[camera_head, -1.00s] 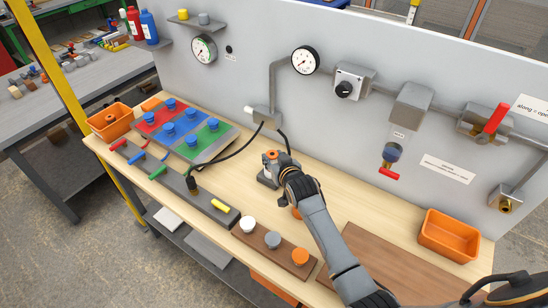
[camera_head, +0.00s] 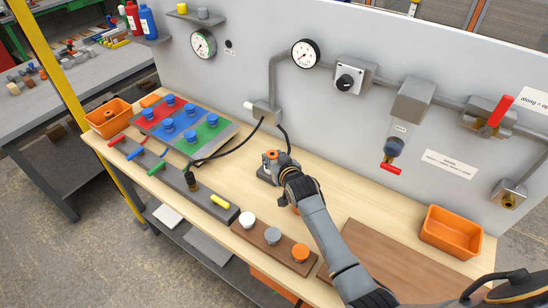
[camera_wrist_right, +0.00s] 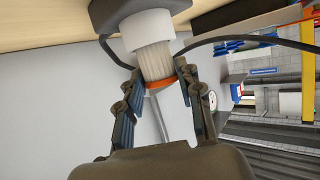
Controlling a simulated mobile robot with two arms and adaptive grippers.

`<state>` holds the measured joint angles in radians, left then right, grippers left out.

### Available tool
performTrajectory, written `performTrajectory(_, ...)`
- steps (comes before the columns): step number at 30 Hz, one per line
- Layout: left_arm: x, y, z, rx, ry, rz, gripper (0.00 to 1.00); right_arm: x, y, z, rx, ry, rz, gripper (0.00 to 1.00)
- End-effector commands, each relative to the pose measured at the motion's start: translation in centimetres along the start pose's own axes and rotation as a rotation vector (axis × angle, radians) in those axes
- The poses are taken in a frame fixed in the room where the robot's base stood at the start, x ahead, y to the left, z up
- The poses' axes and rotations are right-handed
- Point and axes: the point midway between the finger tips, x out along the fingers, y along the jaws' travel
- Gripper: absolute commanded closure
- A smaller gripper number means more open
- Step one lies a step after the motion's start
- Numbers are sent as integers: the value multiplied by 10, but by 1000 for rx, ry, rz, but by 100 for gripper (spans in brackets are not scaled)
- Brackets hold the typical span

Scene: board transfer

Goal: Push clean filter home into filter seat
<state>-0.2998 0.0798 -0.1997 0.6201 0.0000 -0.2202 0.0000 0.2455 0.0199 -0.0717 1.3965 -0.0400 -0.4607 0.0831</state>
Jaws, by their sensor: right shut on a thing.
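The clean filter (camera_wrist_right: 154,62) has a pale pleated body and an orange end band. My right gripper (camera_wrist_right: 157,88) is shut on it at the orange end. In the head view, my right gripper (camera_head: 272,160) is at the middle of the bench with the orange end (camera_head: 271,153) showing at its fingers. The filter's far end meets the white collar of the filter seat (camera_wrist_right: 147,31), on a dark block; part of the pleats still shows outside the collar. My left gripper is not in view.
Black hoses (camera_head: 229,151) run close behind the seat. A panel with valves and gauges (camera_head: 305,53) stands at the back. A strip with white, grey and orange caps (camera_head: 272,239) lies in front. An orange bin (camera_head: 450,232) and a brown board (camera_head: 385,262) are to the right.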

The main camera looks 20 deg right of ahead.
Motion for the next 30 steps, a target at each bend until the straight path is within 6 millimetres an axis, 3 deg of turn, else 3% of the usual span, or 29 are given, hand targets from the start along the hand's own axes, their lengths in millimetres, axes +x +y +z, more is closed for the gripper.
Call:
performTrajectory(1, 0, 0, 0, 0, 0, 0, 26, 0, 0, 3, 0, -5, 0, 60)
performTrajectory(4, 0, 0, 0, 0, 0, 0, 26, 0, 0, 2, 0, -5, 0, 40)
performTrajectory(5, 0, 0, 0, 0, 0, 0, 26, 0, 0, 2, 0, -4, 0, 38)
performTrajectory(17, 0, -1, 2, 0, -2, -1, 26, -5, 0, 2, 0, -3, 0, 38)
performTrajectory(23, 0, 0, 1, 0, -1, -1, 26, -32, 0, 2, -1, -2, 0, 38)
performTrajectory(30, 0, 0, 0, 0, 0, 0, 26, -78, 0, 2, 0, -4, 0, 38)
